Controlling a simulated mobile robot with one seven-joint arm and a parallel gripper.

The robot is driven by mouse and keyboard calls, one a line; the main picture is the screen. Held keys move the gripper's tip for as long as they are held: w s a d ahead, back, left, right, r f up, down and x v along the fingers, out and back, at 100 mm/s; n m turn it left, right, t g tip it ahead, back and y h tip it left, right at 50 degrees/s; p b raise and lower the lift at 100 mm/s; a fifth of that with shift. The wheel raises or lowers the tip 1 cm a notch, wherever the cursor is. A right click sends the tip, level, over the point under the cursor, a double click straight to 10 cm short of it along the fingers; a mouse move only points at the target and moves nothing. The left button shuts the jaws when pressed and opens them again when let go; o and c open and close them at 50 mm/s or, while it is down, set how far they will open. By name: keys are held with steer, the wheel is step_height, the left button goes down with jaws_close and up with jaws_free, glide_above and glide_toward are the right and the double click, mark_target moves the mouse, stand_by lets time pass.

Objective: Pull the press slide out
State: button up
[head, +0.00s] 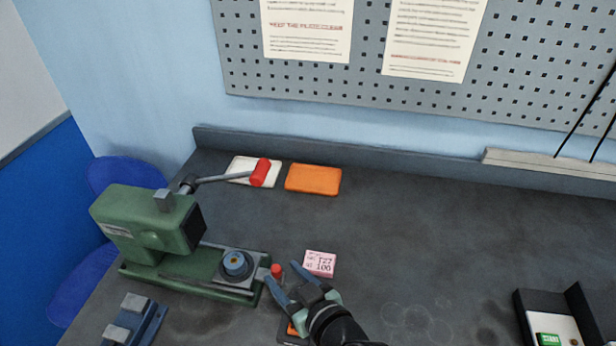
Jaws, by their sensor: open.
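The green press (150,228) stands at the left of the dark bench, with a lever ending in a red grip (261,172). Its slide (236,281) is a grey plate on the green base, bearing a round blue-topped piece (236,263). The slide's red knob (277,271) points right, toward my gripper. My gripper (281,279) is open at the lower middle, its two dark fingers spread on either side of the knob. Whether a finger touches the knob, I cannot tell.
An orange block (313,179) and a white pad (241,168) lie behind the press. A grey-blue fixture (133,320) is front left, and a black box (548,325) front right. The right-middle bench is clear.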

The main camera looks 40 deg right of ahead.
steer(key=b+v, duration=0.1)
steer(key=v, duration=1)
steer(key=shift+b, duration=0.3)
steer(key=w+a+r+t, duration=0.25)
steer(key=w+r, duration=0.25)
steer(key=r, duration=0.4)
steer(key=w+a+r+n+t, duration=0.1)
steer(key=w+a+r+t, duration=0.1)
steer(key=w+a+r, duration=0.45)
steer(key=w+r+t, duration=0.2)
steer(key=w+r, duration=0.1)
steer(key=r, duration=0.7)
steer(key=s+a+r+t, duration=0.2)
steer(key=a+r, duration=0.1)
steer(key=r, duration=0.6)
steer(key=s+a+r+t+y, duration=0.1)
steer(key=s+a+r+t, duration=0.2)
steer(key=r, duration=0.6)
steer(key=s+a+r+t, duration=0.2)
steer(key=a+r, duration=0.2)
steer(key=r, duration=0.5)
steer(key=shift+s+a+y+p, duration=0.25)
steer(key=shift+a+y+p, duration=0.05)
steer(key=shift+a, duration=0.05)
steer(key=shift+t, duration=0.25)
